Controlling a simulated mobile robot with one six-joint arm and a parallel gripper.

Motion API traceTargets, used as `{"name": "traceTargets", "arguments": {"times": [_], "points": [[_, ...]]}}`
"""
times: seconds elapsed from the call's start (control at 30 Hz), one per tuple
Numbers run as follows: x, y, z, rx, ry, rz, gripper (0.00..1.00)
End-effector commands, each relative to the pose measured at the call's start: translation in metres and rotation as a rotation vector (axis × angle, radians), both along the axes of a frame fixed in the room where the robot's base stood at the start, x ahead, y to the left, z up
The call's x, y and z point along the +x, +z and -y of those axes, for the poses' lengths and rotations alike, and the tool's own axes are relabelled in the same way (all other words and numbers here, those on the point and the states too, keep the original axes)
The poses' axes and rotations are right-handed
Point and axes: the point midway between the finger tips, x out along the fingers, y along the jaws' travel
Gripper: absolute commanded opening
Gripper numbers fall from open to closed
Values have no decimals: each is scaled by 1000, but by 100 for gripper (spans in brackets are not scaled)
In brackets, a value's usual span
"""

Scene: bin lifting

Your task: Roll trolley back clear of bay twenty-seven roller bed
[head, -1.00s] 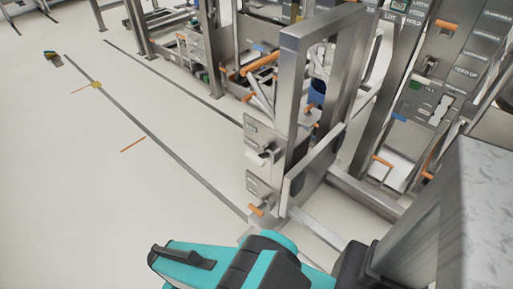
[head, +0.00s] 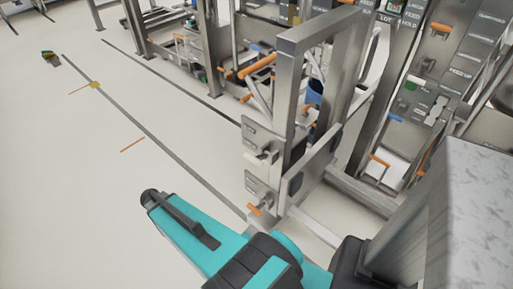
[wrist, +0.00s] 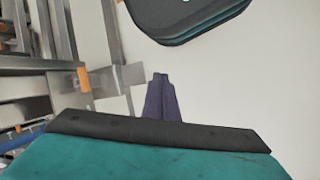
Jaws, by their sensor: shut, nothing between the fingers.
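A tall steel upright frame (head: 289,85) with a low side panel stands at the centre of the head view. It may be the trolley, but I cannot tell for sure. A control plate (head: 258,135) with levers and an orange knob (head: 254,209) is fixed to its left side. No bay number is readable, and I cannot make out the roller bed. My gripper (wrist: 160,98) shows in the wrist view as dark fingers together, holding nothing, over pale floor.
Labelled machine panels with orange handles (head: 445,28) stand at the right. More steel stations (head: 205,50) line the back. Open pale floor (head: 60,180) spreads at the left, with a dark floor line (head: 150,136) and a small object (head: 50,58) near its far end.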

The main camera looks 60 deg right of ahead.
Motion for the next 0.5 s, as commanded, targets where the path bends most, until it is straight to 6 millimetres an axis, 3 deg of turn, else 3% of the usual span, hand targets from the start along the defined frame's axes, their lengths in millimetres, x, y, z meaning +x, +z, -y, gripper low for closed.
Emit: {"name": "traceTargets", "arguments": {"times": [0.03, 0.2, 0.5], "points": [[10, 15, 20, -35, -55, 11, 0], [28, 61, 84, -166, -247, 33, 0], [31, 154, 200, -407, -600, 66, 0]]}}
